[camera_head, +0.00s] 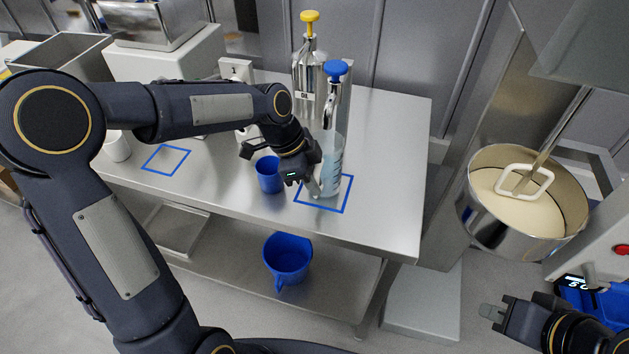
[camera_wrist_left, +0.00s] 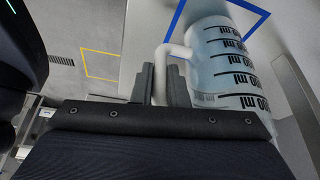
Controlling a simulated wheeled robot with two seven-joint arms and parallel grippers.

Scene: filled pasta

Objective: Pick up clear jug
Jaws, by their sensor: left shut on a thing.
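The clear jug (camera_head: 331,168) stands upright inside a blue taped square (camera_head: 345,206) on the steel table. It is tall, with dark volume marks that show large in the left wrist view (camera_wrist_left: 228,65). My left gripper (camera_head: 315,183) is at the jug's left side, shut on its pale handle (camera_wrist_left: 168,58). In the left wrist view my left gripper (camera_wrist_left: 164,85) has one dark finger on each side of the handle. My right gripper (camera_head: 492,314) is at the lower right, away from the table; its jaw gap is unclear.
A small blue cup (camera_head: 269,174) stands left of the jug. Behind the jug are a blue-topped dispenser (camera_head: 336,70) and a yellow-topped one (camera_head: 309,62). A pot of pale batter (camera_head: 530,205) is at the right. A blue jug (camera_head: 287,258) is on the lower shelf. The table's right end is clear.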

